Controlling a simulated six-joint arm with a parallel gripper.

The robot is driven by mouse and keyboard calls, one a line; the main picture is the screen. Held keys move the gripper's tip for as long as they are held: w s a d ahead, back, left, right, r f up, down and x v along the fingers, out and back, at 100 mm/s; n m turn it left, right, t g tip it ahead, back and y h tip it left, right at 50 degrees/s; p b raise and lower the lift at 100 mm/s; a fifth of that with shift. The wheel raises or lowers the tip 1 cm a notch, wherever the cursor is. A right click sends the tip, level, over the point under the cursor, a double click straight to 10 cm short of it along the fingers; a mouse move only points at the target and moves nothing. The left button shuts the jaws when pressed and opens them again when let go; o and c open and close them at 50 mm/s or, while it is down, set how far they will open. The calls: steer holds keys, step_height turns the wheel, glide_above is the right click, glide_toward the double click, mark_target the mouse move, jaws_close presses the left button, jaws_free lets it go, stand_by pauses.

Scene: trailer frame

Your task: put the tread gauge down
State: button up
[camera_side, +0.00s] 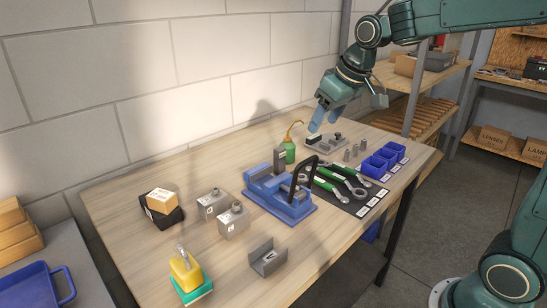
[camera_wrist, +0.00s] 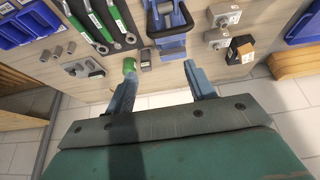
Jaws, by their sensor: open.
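My gripper (camera_side: 327,118) is open and empty, above the back of the workbench near the wall. Its two blue fingers stand apart in the wrist view (camera_wrist: 160,72), with nothing between their tips. No label reads as tread gauge, so I cannot tell which piece it is. Candidates are two grey knobbed blocks, the rear one (camera_side: 213,204) and the front one (camera_side: 233,221), and a grey plate with a black part (camera_side: 325,142) beneath the gripper. A grey upright block (camera_side: 280,157) stands by the blue fixture (camera_side: 285,202); it also shows in the wrist view (camera_wrist: 145,60).
A green oil can (camera_side: 289,149) stands close below the gripper. Green-handled wrenches (camera_side: 335,182) lie on a dark mat, beside blue bins (camera_side: 375,166). The bench's front right is clear.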

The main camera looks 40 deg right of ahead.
steer(key=s+a+f, duration=0.1)
steer(key=s+a, duration=0.1)
steer(key=s, duration=0.9)
steer(key=s+a+f, duration=0.1)
steer(key=s+a, duration=0.1)
steer(key=s, duration=0.9)
steer(key=shift+a+t, duration=0.15)
steer(key=shift+t, duration=0.15)
steer(key=shift+o, duration=0.5)
steer(key=shift+s+f, duration=0.2)
steer(key=shift+s, duration=0.15)
steer(key=shift+r, duration=0.15)
step_height(320, 180, up, 4)
steer(key=w+d+r+t, duration=0.1)
steer(key=w+r+t, duration=0.1)
steer(key=w, duration=0.9)
steer(key=w+d+r+t, duration=0.2)
steer(key=w, duration=0.8)
steer(key=w+d+f+t, duration=0.15)
steer(key=w+d, duration=0.25)
steer(key=w, duration=0.4)
steer(key=w+d+f+t, duration=0.1)
steer(key=w+d+t, duration=0.2)
steer(key=w, duration=0.5)
step_height(320, 180, down, 15)
steer(key=w+d, duration=0.2)
steer(key=shift+w, duration=0.15)
